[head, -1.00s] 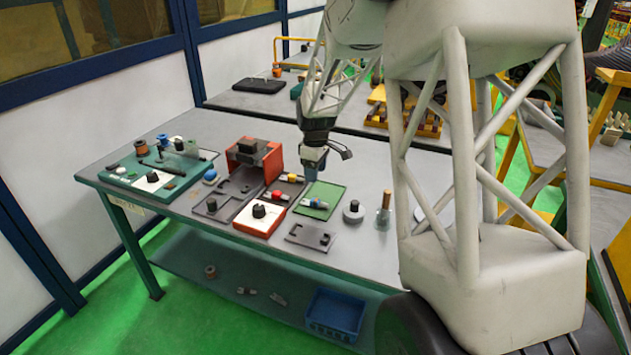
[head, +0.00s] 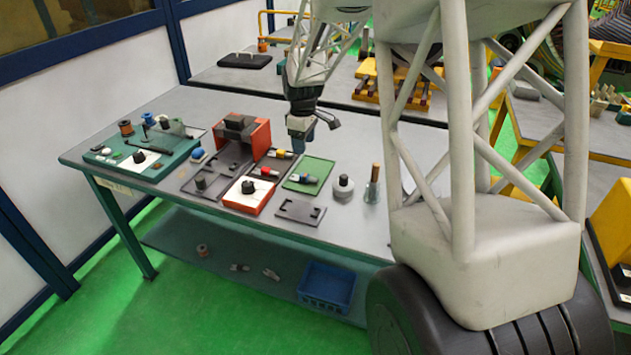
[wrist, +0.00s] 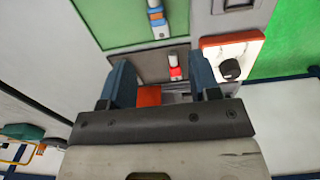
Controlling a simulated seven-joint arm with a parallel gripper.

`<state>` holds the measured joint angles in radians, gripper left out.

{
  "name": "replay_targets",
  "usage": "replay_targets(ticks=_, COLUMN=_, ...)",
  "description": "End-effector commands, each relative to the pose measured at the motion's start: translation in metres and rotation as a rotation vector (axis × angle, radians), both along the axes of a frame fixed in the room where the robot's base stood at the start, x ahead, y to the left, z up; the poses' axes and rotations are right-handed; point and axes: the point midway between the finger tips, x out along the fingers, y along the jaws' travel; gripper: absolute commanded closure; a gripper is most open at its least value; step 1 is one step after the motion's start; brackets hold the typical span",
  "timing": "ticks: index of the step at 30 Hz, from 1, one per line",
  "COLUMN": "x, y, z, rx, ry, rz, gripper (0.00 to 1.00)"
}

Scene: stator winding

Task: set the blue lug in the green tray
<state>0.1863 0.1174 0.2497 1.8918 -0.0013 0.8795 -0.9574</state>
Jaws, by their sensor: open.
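The green tray (head: 319,167) lies flat near the middle of the workbench. A lug with blue on it (head: 303,178) lies in the tray near its front. In the wrist view the tray (wrist: 105,22) is at upper left, and the lug (wrist: 156,18) shows blue and orange bands with a pale end. My gripper (head: 298,145) is above the bench, just behind and left of the tray in the head view. In the wrist view my gripper (wrist: 160,72) has its blue fingers spread apart, with nothing held between them.
Left of the green tray, a dark tray (head: 275,162) holds a red lug (head: 267,172) and another small lug. A red-and-white box with a black knob (head: 249,188) and an orange fixture (head: 258,137) stand further left. A grey round weight (head: 343,187) stands to the right.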

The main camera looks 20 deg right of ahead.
Motion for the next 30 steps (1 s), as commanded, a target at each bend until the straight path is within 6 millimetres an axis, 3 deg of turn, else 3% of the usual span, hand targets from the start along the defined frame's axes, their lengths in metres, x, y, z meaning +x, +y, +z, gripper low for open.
replay_targets(ticks=5, x=-0.02, y=0.011, z=0.019, rx=-0.002, ry=-0.015, rz=-0.039, gripper=0.43)
replay_targets(ticks=11, x=-0.059, y=0.03, z=0.05, rx=-0.004, ry=-0.038, rz=-0.12, gripper=0.43)
replay_targets(ticks=21, x=-0.141, y=0.063, z=0.094, rx=0.0, ry=-0.086, rz=-0.279, gripper=0.43)
replay_targets(ticks=30, x=-0.217, y=0.088, z=0.119, rx=0.013, ry=-0.126, rz=-0.417, gripper=0.43)
